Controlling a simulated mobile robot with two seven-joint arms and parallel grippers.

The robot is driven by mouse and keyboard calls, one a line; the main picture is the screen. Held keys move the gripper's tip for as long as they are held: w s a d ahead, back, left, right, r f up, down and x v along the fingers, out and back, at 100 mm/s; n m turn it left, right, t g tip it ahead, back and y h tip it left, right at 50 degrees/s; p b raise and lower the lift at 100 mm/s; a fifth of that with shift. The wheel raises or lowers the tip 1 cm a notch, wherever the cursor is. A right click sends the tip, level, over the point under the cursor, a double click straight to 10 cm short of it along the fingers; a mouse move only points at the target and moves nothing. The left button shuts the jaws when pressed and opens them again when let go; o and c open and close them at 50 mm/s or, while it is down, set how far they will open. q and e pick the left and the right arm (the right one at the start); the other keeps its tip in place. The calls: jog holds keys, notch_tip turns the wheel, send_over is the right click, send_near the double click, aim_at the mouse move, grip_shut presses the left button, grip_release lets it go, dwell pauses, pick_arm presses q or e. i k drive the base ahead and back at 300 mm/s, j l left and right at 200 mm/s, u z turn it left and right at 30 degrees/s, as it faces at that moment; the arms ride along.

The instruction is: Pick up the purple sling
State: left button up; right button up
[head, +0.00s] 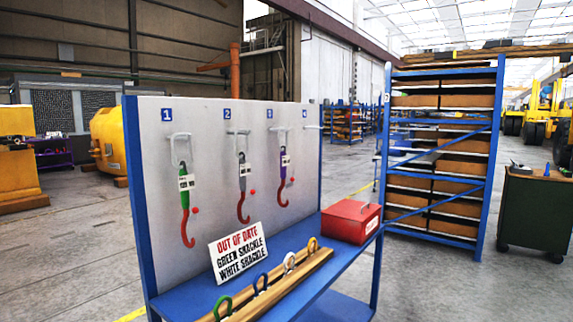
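The purple sling (283,163) hangs on the grey panel from the peg under label 3, with a white tag and a red hook at its lower end. A green sling (185,201) with a red hook hangs under label 1. A grey sling (242,181) with a red hook hangs under label 2. The peg (312,127) under label 4 holds nothing. Neither of my grippers shows in the head view.
A blue bench (205,299) in front of the panel carries an out-of-date sign (238,252), a wooden rack (292,284) with several coloured shackles and a red box (351,221). A blue shelf rack (487,188) and green cabinet (533,215) stand right, with open floor between.

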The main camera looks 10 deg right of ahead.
aim_at(285, 160)
jog(key=u, duration=0.45)
jog(key=i+l+u, duration=0.1)
jog(key=l+u, duration=1)
jog(key=l, duration=0.5)
jog(key=l+u, duration=0.3)
jog(key=l, duration=0.5)
jog(key=k+l, duration=0.1)
jog(key=l, duration=1.05)
jog(key=k+l+u, duration=0.1)
jog(key=l, duration=0.5)
jog(key=k, duration=0.05)
